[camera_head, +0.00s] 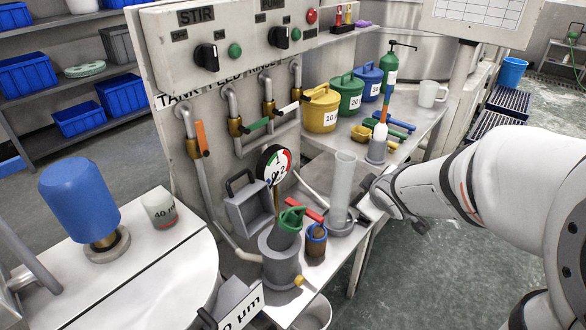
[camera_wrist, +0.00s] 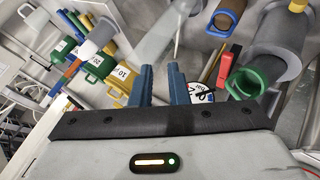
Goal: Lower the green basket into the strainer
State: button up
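The green basket (camera_head: 290,219), grey with a green rim and handle, stands partly inside the mouth of the grey strainer (camera_head: 281,265). Its upper part sticks out above the strainer's flange and looks slightly tilted. In the wrist view the green rim (camera_wrist: 251,79) and grey strainer body (camera_wrist: 280,28) are at the right. My gripper (camera_wrist: 161,72) shows two blue-grey fingers apart with nothing held between them. The fingers are to the side of the basket, not touching it. In the head view my gripper is right of the clear tube, its fingertips hard to make out.
A blue-rimmed brown cup (camera_head: 316,241) stands close beside the strainer. A clear upright tube (camera_head: 343,185) stands between my gripper and the basket. A red-handled part (camera_head: 308,213) and a pressure gauge (camera_head: 273,164) are near. Yellow (camera_head: 320,107), green and blue buckets stand behind.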

jog(key=w+a+f+n+y+b, duration=0.1)
jog(key=w+a+f+n+y, duration=0.3)
jog(key=a+n, duration=0.2)
jog(key=n+g+y+b, duration=0.1)
jog(key=n+g+y, duration=0.1)
jog(key=n+y, duration=0.4)
send_near(293, 214)
jog(key=a+r, duration=0.2)
jog(key=shift+w+a, duration=0.25)
jog(key=shift+w, duration=0.15)
jog(key=x, duration=0.3)
jog(key=b+x, duration=0.1)
jog(key=x, duration=0.3)
jog(key=shift+w+d+r, duration=0.1)
jog(key=shift+w, duration=0.3)
grip_shut()
